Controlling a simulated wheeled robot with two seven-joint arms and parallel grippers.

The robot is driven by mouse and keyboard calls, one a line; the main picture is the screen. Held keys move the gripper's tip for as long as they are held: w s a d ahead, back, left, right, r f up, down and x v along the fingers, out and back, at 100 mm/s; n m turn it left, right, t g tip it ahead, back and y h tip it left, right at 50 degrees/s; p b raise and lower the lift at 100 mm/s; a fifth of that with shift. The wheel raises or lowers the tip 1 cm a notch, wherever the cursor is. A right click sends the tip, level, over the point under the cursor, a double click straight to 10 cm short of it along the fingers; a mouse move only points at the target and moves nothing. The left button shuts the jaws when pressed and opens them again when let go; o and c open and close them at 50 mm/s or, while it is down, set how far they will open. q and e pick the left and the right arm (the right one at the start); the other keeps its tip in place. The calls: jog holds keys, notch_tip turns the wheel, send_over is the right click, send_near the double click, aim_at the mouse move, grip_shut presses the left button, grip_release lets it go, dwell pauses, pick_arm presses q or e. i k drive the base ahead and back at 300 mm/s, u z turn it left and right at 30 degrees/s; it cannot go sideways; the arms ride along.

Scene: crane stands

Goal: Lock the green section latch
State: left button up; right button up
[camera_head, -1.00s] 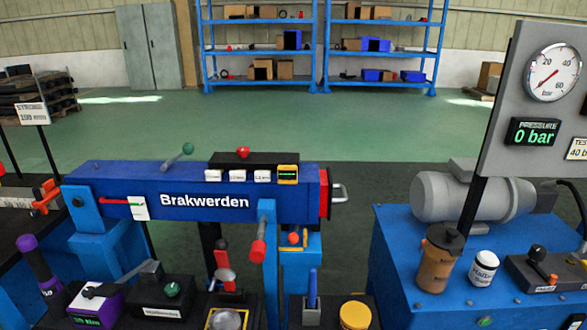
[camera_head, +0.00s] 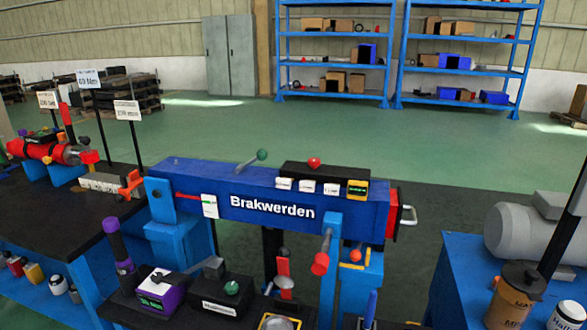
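A blue crane boom (camera_head: 270,205) lettered "Brakwerden" lies level across the middle of the head view. On its top stands a thin lever with a green ball knob (camera_head: 262,155), tilted up to the right. I cannot tell whether this lever is the green section latch or how it is set. A black box with a green knob (camera_head: 232,288) sits in front of the boom. Neither of my grippers is in view.
A black panel with a red knob (camera_head: 314,163) sits on the boom. A red-ended lever (camera_head: 321,263) hangs in front. A dark workbench (camera_head: 60,215) stands left, a blue pump bench (camera_head: 450,275) right. Green floor (camera_head: 200,130) is open behind.

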aim_at(262, 155)
jog(key=z, duration=0.55)
jog(key=k, duration=1.3)
jog(key=u, duration=0.35)
jog(key=i, duration=1.7)
jog(key=z, duration=0.65)
